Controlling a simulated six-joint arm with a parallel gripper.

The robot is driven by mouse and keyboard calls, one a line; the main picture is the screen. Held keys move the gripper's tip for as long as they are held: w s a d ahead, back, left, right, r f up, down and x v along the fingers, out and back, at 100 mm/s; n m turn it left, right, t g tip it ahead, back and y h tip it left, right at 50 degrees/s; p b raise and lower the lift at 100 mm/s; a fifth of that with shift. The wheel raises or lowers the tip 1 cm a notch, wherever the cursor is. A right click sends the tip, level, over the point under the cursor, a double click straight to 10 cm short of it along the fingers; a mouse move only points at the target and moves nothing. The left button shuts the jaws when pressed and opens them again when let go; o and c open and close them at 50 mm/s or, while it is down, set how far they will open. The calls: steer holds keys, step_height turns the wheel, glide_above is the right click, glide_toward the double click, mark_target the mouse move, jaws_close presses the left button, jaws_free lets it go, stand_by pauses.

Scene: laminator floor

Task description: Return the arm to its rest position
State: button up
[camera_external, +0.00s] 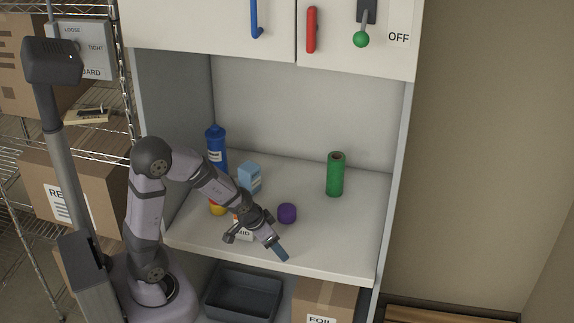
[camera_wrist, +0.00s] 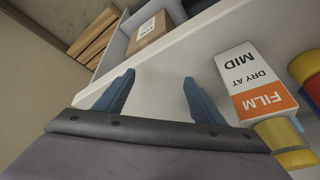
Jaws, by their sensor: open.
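My arm (camera_external: 205,178) reaches from its base at lower left over the white shelf (camera_external: 330,250) of the cabinet. My gripper (camera_external: 281,252) is low, near the shelf's front edge. In the wrist view my gripper (camera_wrist: 150,97) shows two blue fingers spread wide apart, with only bare shelf surface between them. It holds nothing. A white and orange film box (camera_wrist: 255,85) stands just right of the right finger in the wrist view. In the external view that box (camera_external: 244,236) is mostly hidden behind my gripper.
On the shelf are a blue bottle (camera_external: 215,148), light blue carton (camera_external: 249,177), purple object (camera_external: 287,213), green cylinder (camera_external: 335,175) and a partly hidden yellow object (camera_external: 217,209). A dark bin (camera_external: 243,294) and cardboard box (camera_external: 325,300) sit below. The shelf's right front is clear.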

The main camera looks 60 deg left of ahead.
steer(key=s+d+g, duration=0.2)
steer(key=s, duration=0.5)
steer(key=s+d+r+g+p, duration=0.1)
steer(key=s+d+g, duration=0.1)
steer(key=s, duration=0.6)
steer(key=shift+s+r+g+h, duration=0.2)
steer(key=shift+g+h, duration=0.2)
steer(key=shift+g, duration=0.1)
